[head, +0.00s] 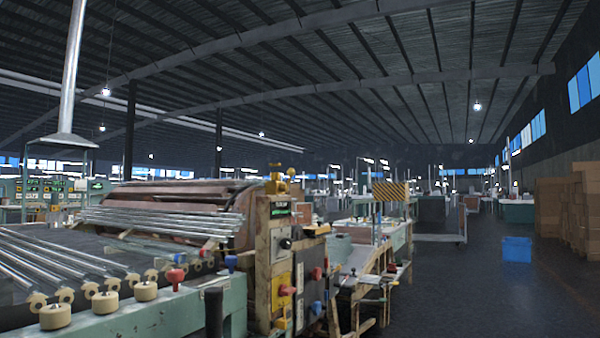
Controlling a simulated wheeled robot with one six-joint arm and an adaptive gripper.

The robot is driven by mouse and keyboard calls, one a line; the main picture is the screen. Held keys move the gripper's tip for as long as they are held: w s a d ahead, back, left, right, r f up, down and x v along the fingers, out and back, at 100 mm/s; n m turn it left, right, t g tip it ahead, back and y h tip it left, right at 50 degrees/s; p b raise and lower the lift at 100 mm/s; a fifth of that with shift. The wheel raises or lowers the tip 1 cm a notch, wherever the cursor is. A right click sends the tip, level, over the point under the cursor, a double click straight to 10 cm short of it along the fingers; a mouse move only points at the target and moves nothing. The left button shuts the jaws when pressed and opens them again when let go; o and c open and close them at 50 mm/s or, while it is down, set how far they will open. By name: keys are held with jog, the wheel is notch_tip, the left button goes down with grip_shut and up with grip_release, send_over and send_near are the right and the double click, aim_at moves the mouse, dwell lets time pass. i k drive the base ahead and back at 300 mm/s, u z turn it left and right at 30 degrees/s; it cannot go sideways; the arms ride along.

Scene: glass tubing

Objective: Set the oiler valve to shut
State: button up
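No part in the head view carries a readable oiler label, so I cannot tell for certain which is the oiler valve. A yellow valve-like fitting (277,181) stands on top of the worn control cabinet (263,262), near the middle of the view. Its setting is too small to read. Red knobs (287,290) and a blue knob (316,307) stick out of the cabinet's yellow and grey panels. A red knob (176,278) and a blue knob (231,262) stand by the green machine bed at the left. My gripper is not in view.
Glass tubes (160,219) lie across the machine left of the cabinet. The green bed (150,318) fills the lower left. A workbench (375,250) stands behind the cabinet.

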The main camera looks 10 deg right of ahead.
aim_at(282, 188)
jog(key=z, duration=0.75)
jog(key=i, duration=1.05)
jog(key=u, duration=0.15)
